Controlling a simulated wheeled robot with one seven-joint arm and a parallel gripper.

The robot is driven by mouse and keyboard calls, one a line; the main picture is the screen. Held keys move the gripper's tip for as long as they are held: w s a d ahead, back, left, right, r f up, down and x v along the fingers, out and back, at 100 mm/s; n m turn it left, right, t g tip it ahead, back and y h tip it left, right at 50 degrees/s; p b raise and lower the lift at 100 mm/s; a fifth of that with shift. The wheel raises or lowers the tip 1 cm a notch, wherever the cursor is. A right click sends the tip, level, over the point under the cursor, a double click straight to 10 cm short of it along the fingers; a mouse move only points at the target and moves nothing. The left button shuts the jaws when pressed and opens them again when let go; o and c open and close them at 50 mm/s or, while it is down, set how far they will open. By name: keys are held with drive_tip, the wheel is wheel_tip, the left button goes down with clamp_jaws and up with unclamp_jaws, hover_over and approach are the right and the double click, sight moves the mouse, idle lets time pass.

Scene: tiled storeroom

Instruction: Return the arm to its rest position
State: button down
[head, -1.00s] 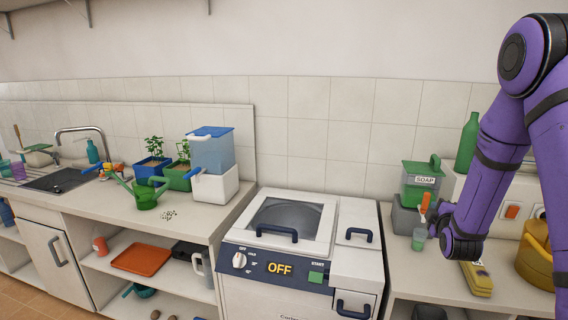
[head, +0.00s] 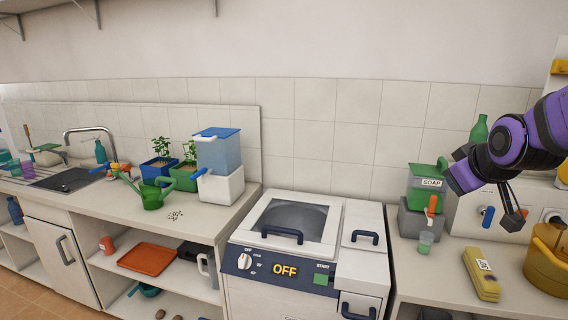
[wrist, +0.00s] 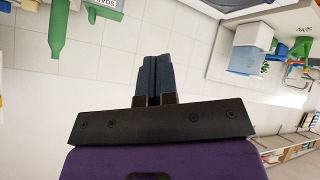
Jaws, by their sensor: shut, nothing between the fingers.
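My purple arm (head: 520,142) is folded at the right edge of the head view, raised above the right counter. Part of it runs out of the frame. In the wrist view my gripper (wrist: 154,60) is shut, its two dark fingers pressed together with nothing between them. The fingers are clear of every surface, with the tiled wall behind them. The wrist picture is upside down. In the head view the arm covers part of the white box and the area beside the soap dispenser.
Near the arm are a green soap dispenser (head: 424,190), a green bottle (head: 479,130), a cup (head: 425,243), a yellow package (head: 481,273) and a yellow container (head: 548,262). A machine reading OFF (head: 285,270) stands in the middle. The air above it is free.

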drive_tip(key=s+a+r+m+g, duration=0.1)
drive_tip(key=s+a+m+g, duration=0.1)
drive_tip(key=s, duration=0.8)
drive_tip(key=s+a+r+m+g, duration=0.2)
drive_tip(key=s, duration=0.9)
drive_tip(key=shift+g+y, duration=0.3)
drive_tip(key=shift+y, duration=0.1)
drive_tip(key=shift+a, duration=0.1)
